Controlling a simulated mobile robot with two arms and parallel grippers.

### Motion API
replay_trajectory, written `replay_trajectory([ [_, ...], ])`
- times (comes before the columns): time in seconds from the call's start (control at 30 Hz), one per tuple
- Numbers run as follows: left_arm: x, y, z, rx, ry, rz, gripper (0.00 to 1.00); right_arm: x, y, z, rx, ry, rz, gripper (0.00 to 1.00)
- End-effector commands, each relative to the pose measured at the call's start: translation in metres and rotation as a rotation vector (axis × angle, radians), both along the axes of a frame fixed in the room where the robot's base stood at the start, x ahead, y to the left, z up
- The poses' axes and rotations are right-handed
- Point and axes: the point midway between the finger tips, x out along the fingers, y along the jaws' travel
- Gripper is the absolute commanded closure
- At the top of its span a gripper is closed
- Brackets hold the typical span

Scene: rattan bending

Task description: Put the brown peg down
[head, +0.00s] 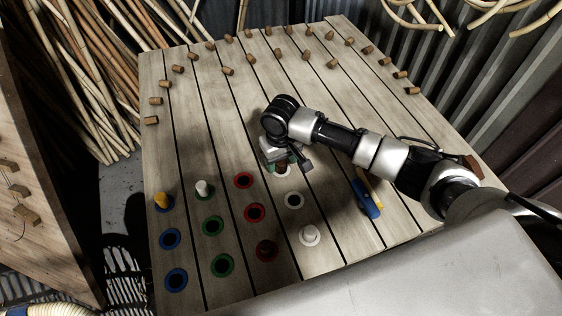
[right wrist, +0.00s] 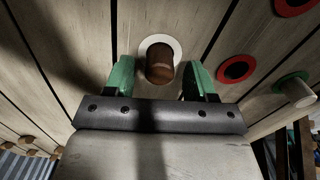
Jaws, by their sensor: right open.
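The brown peg (right wrist: 159,66) stands in the hole of a white ring (right wrist: 173,41) on the plank table. In the head view its small visible part (head: 281,170) is just below my right gripper (head: 279,162). In the right wrist view my right gripper (right wrist: 158,80) has its green fingers apart, one on each side of the peg, with gaps showing between. How deep the peg sits cannot be told. My left gripper is not in view.
A white peg (head: 309,233) and a dark peg (head: 266,249) stand in nearby rings. A yellow peg (head: 162,199) and another white peg (head: 203,187) stand at the left. A blue-handled tool (head: 367,200) lies right of the gripper. Several wooden pegs line the far side.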

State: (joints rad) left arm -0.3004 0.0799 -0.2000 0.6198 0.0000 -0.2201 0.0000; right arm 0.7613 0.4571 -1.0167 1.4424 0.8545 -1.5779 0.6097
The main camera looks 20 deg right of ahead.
Motion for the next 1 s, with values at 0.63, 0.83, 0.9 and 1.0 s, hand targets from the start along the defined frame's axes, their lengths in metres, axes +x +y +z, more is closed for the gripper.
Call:
replay_trajectory([
  [0.63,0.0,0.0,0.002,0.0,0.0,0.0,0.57,0.0,0.0,0.106,0.0,0.0,0.0,0.44],
  [0.83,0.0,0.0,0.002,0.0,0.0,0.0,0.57,0.0,0.0,0.108,0.0,0.0,0.0,0.44],
  [0.9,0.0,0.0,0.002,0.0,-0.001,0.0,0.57,0.0,0.0,0.108,0.0,0.0,0.0,0.44],
  [1.0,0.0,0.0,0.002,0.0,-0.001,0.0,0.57,0.0,0.0,0.108,0.0,0.0,0.0,0.44],
])
